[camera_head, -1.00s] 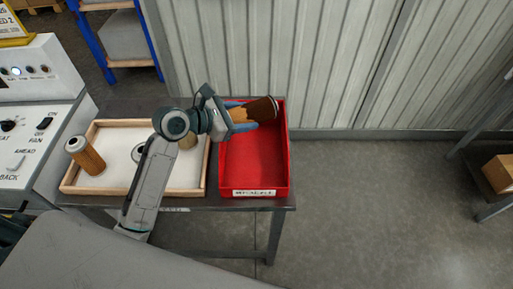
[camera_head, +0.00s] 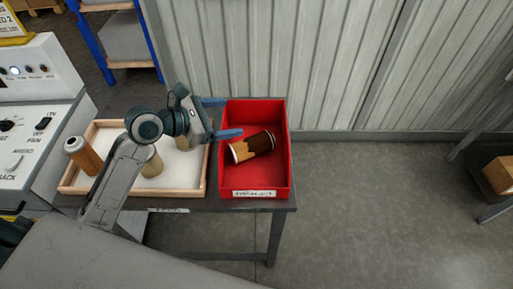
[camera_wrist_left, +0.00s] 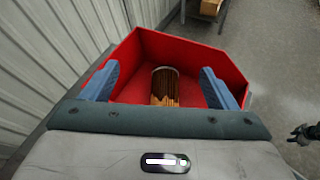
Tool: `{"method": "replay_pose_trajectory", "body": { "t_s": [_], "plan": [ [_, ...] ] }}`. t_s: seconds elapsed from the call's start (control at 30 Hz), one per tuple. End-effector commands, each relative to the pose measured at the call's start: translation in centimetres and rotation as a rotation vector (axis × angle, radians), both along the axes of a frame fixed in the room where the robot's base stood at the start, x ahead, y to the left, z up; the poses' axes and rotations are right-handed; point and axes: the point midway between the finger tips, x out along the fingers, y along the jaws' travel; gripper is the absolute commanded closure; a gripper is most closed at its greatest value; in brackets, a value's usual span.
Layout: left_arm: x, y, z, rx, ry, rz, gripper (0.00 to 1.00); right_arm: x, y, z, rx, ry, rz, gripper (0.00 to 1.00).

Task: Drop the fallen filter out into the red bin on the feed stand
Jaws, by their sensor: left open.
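The fallen filter (camera_head: 252,147), an orange-tan cylinder with a dark brown stained part, lies on its side inside the red bin (camera_head: 262,184). In the left wrist view the filter (camera_wrist_left: 165,86) lies on the floor of the red bin (camera_wrist_left: 190,52), between and beyond my fingers. My left gripper (camera_head: 222,118) is open and empty at the bin's left side, its blue fingers over the bin's rim and apart from the filter. It also shows in the left wrist view (camera_wrist_left: 157,84) with its fingers spread wide. My right gripper is not seen in the head view.
A wooden tray (camera_head: 186,189) with a white floor stands left of the bin on the dark feed stand (camera_head: 270,202). Upright filters stand in it, one (camera_head: 83,155) at its left end. A grey control panel (camera_head: 35,130) is at the far left, and a corrugated wall rises behind.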

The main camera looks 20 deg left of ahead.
Motion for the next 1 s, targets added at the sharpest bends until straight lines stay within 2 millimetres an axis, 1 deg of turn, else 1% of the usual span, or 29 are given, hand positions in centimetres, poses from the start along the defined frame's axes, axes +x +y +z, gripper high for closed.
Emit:
{"method": "replay_pose_trajectory", "body": {
  "t_s": [0.1,0.3,0.5,0.7,1.0],
  "plan": [
    [-0.9,1.0,0.3,0.007,0.000,0.001,0.19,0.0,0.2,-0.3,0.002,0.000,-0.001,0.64],
    [-2.2,2.2,1.1,0.006,0.000,0.000,0.19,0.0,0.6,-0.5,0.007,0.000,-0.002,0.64],
    [-3.0,3.0,1.6,0.004,0.000,0.002,0.19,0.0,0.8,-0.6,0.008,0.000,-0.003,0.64],
    [-3.4,3.3,1.9,0.001,0.000,0.000,0.19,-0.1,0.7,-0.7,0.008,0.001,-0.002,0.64],
    [-3.5,3.4,2.0,-0.001,0.001,0.000,0.19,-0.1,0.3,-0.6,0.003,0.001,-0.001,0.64]
  ]
}}
